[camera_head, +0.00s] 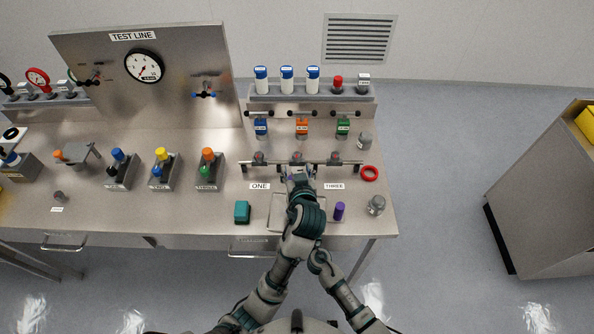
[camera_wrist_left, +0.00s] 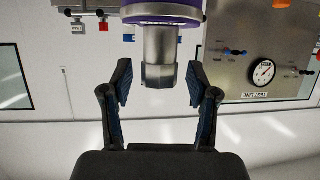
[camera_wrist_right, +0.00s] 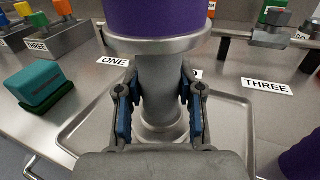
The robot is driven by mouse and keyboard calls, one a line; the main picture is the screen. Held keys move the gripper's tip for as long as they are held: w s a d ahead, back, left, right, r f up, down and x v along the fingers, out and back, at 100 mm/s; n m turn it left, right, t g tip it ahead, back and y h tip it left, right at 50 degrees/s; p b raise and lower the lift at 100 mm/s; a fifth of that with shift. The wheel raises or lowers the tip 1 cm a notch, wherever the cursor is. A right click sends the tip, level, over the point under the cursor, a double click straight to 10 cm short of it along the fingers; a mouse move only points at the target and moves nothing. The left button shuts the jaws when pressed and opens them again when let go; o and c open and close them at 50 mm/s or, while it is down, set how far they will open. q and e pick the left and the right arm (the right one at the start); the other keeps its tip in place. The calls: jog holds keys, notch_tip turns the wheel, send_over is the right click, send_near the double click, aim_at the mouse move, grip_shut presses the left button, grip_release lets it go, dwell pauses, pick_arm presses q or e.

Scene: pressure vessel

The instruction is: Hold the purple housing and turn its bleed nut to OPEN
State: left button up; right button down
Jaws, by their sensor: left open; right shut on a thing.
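The purple housing (camera_wrist_right: 155,22) stands over the steel tray in the right wrist view, its purple body above a grey metal neck. My right gripper (camera_wrist_right: 160,100) is shut on this neck. In the left wrist view, which is upside down, the housing's purple band (camera_wrist_left: 160,18) and the metal bleed nut (camera_wrist_left: 159,76) at its end show. My left gripper (camera_wrist_left: 160,88) is open around the nut, with a gap on each side. In the head view my left gripper (camera_head: 298,176) and arm hide most of the housing and my right gripper.
The tray (camera_head: 276,222) lies below, between the labels ONE (camera_head: 260,186) and THREE (camera_head: 334,186). A teal block (camera_head: 242,212) stands left of it; a purple cylinder (camera_head: 339,211) and a grey metal part (camera_head: 376,205) stand right. A rail with valves (camera_head: 300,163) runs behind.

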pick_arm(q)
jog(key=v, duration=0.7)
pick_arm(e)
jog(key=shift+d, duration=0.1)
pick_arm(q)
jog(key=shift+s, duration=0.1)
pick_arm(e)
jog(key=c, duration=0.7)
grip_release()
jog(key=shift+o, duration=0.2)
jog(key=v, duration=1.2)
pick_arm(q)
jog(key=shift+f, duration=0.15)
pick_arm(e)
jog(key=shift+w+f, duration=0.1)
